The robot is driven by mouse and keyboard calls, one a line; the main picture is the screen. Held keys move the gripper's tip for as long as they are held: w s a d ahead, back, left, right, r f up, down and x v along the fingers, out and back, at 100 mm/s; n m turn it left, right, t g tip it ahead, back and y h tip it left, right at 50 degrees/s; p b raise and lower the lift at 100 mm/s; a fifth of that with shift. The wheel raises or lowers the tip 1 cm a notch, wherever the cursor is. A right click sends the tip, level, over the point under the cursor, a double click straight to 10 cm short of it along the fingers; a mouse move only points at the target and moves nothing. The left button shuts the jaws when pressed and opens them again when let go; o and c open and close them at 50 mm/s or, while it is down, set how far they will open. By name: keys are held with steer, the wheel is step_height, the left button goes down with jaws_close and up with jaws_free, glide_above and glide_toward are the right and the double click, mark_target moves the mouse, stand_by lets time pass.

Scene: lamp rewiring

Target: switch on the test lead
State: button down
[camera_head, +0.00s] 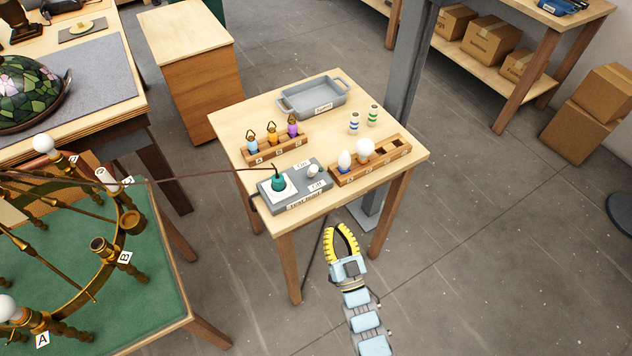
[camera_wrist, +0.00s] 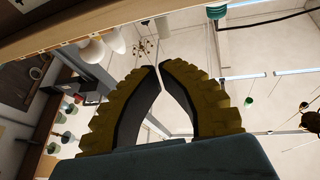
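The test lead box (camera_head: 296,197) is a grey block at the front of the small wooden table. A green plug (camera_head: 279,183) sits in its white socket plate, with a brown cord running left. A small white switch knob (camera_head: 312,171) stands between the "On" label (camera_head: 301,164) and the "Off" label (camera_head: 317,186); its exact setting is too small to tell. My gripper (camera_head: 335,229), with yellow ribbed fingers, is in front of the table, apart from the box. In the wrist view its fingertips (camera_wrist: 158,67) come nearly together with nothing between them.
A bulb rack (camera_head: 370,168) is right of the box and a rack of coloured pieces (camera_head: 275,147) behind it. A grey tray (camera_head: 313,98) is at the back. A grey post (camera_head: 408,70) rises beside the table. A brass lamp frame (camera_head: 75,285) lies on the green bench at left.

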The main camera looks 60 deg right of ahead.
mark_target(319, 187)
steer(key=shift+w+d+r, duration=0.1)
stand_by(0.3)
steer(key=b+x, duration=0.1)
steer(key=x, duration=1.2)
steer(key=shift+w+d, duration=0.2)
steer(key=shift+w, duration=0.15)
steer(key=shift+a+r, duration=0.1)
steer(key=shift+r, duration=0.05)
steer(key=shift+w+r+y+p, duration=0.1)
steer(key=shift+r+y+p, duration=0.05)
steer(key=shift+y+p, duration=0.15)
